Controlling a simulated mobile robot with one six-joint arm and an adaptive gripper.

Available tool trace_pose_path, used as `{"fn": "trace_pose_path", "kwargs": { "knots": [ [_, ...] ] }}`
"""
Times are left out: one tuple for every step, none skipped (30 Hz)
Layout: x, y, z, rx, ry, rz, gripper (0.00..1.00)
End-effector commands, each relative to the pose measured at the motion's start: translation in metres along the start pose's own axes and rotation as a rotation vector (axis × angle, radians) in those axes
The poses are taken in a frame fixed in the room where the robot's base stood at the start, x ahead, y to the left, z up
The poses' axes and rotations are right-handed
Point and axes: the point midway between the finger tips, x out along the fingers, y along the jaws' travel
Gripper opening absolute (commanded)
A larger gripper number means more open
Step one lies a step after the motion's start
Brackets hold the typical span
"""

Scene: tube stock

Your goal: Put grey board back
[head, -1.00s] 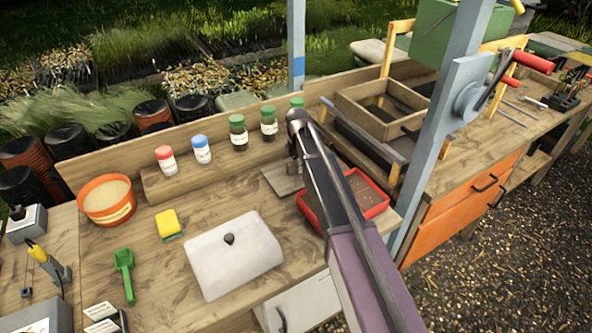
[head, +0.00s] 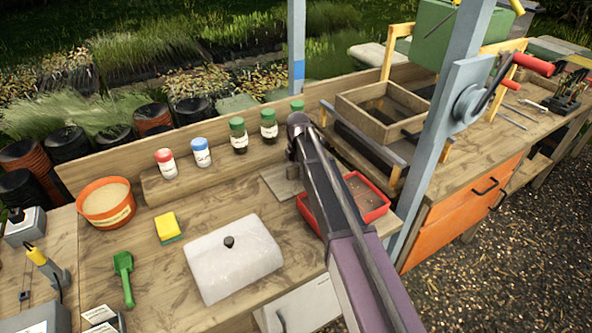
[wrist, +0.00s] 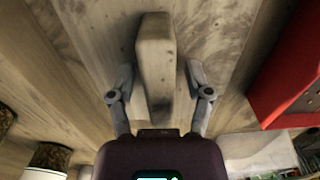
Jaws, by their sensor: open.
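The grey board (head: 275,181) lies flat on the wooden bench, between the row of bottles and the red tray. A raised block (wrist: 155,55), which looks like its handle, shows in the wrist view. My gripper (head: 292,168) is right over the board, pointing down. In the wrist view my gripper (wrist: 162,72) is open, with one finger on each side of the block and gaps visible beside it. My arm hides the board's right part in the head view.
The red tray (head: 374,212) is close to the right of my gripper. Green-capped bottles (head: 238,137) stand on the wooden ledge behind. A white lidded box (head: 225,265) is at the front left. A wooden sieve frame (head: 365,125) is at the back right.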

Motion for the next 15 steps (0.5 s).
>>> {"fn": "trace_pose_path", "kwargs": {
  "knots": [
    [0.000, 0.000, 0.000, 0.000, 0.000, 0.000, 0.65],
    [0.000, 0.000, 0.000, 0.000, 0.000, 0.000, 0.65],
    [-0.001, 0.000, 0.000, 0.000, 0.000, 0.000, 0.65],
    [-0.001, 0.000, 0.000, 0.000, 0.000, 0.000, 0.65],
    [-0.002, 0.000, 0.000, 0.000, 0.000, 0.000, 0.65],
    [-0.003, 0.000, 0.000, 0.000, 0.000, 0.000, 0.65],
    [-0.003, 0.000, 0.000, 0.000, 0.000, 0.000, 0.65],
    [-0.004, 0.000, 0.000, 0.000, 0.000, 0.000, 0.65],
    [-0.006, 0.000, 0.000, 0.000, 0.000, 0.000, 0.65],
    [-0.007, 0.000, 0.000, 0.000, 0.000, 0.000, 0.65],
    [-0.009, 0.000, 0.000, 0.000, 0.000, 0.000, 0.65],
    [-0.011, 0.000, 0.000, 0.000, 0.000, 0.000, 0.65],
    [-0.013, 0.000, 0.000, 0.000, 0.000, 0.000, 0.65],
    [-0.015, 0.000, 0.000, 0.000, 0.000, 0.000, 0.65],
    [-0.018, 0.000, 0.000, 0.000, 0.000, 0.000, 0.65]
  ]
}}
